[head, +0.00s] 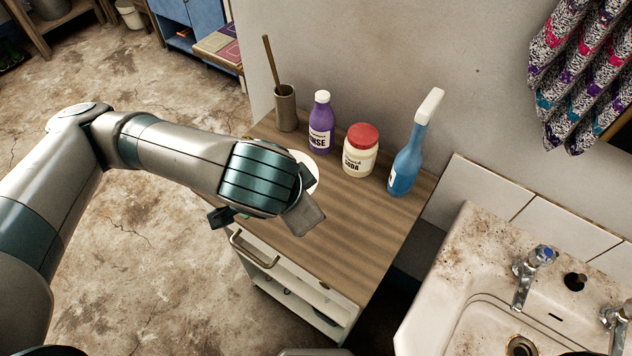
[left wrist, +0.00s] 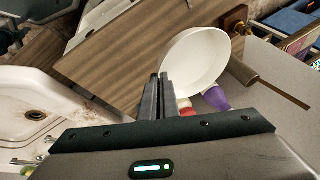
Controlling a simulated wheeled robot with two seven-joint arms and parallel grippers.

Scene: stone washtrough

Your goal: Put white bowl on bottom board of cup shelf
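The white bowl (left wrist: 197,60) shows its round inside in the left wrist view, tilted toward the camera. In the head view only a white sliver of it (head: 310,172) shows behind my left gripper (head: 306,214). The fingers of my left gripper, also in the left wrist view (left wrist: 157,95), are nearly together at the bowl's rim and appear to hold it above the wooden top. I cannot identify the cup shelf for certain; a white open-fronted unit (head: 335,334) with inner boards stands under the wooden top.
A stick in a pot (head: 286,108), purple bottle (head: 321,125), red-lidded jar (head: 360,152) and blue spray bottle (head: 407,165) stand along the back of the wooden top (head: 345,235). Its front part is clear. A handle (head: 252,252) juts from the unit. A stained sink (head: 455,265) is at right.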

